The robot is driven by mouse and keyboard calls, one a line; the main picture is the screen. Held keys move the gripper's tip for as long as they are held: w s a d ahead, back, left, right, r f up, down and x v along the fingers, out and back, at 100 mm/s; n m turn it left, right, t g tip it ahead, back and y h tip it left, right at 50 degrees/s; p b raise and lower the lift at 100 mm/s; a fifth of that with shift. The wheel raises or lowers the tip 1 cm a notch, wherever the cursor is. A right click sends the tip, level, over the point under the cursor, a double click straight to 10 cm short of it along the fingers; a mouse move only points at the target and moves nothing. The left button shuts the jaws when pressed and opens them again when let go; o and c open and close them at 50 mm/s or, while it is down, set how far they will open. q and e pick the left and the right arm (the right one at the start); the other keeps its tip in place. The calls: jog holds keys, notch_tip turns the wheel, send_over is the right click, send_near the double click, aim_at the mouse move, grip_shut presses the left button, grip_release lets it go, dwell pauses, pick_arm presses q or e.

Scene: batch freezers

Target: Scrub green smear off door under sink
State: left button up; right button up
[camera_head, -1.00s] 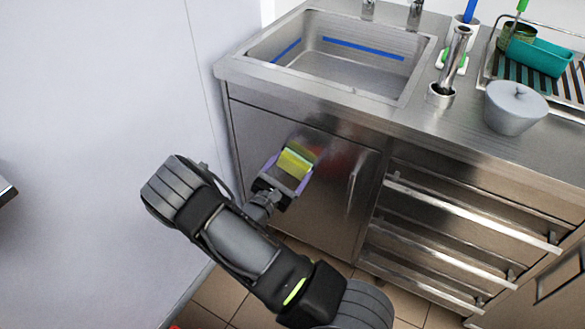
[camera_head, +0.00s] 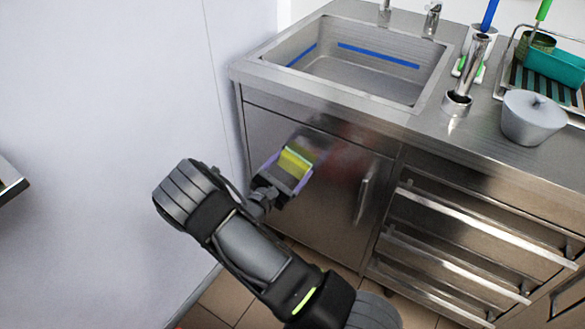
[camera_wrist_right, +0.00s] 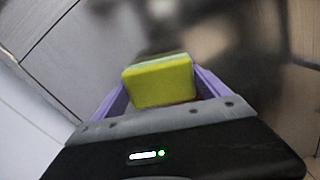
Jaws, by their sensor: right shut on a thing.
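My right gripper (camera_head: 286,172) is shut on a yellow sponge (camera_head: 294,161) with a pale green layer, in front of the steel door (camera_head: 335,215) under the sink. The sponge also shows between the purple fingers in the right wrist view (camera_wrist_right: 158,82). It is close to the door, but I cannot tell whether it touches. A dark smudge shows on the door just beyond the sponge, with a faint reddish blur to its right. I cannot make out a clear green smear; the gripper and sponge cover part of the door. My left gripper is not in view.
The sink basin (camera_head: 360,80) is above the door. The door's vertical handle (camera_head: 366,192) is right of the gripper, and drawers with long bar handles (camera_head: 470,225) stand farther right. A grey lidded pot (camera_head: 532,118) is on the counter. A pale wall (camera_head: 110,100) is at left.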

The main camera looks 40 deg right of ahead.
aim_at(280, 163)
jog(key=shift+w+a+b, duration=0.25)
jog(key=shift+w+b, duration=0.05)
jog(key=shift+w, duration=0.55)
jog(key=shift+w+a+b, duration=0.25)
jog(key=shift+w+b, duration=0.05)
jog(key=shift+w, duration=0.55)
jog(key=shift+a, duration=0.1)
jog(key=p+v, duration=0.1)
jog(key=v, duration=0.4)
jog(key=shift+s+a, duration=0.2)
jog(key=shift+a, duration=0.2)
jog(key=shift+v, duration=1.5)
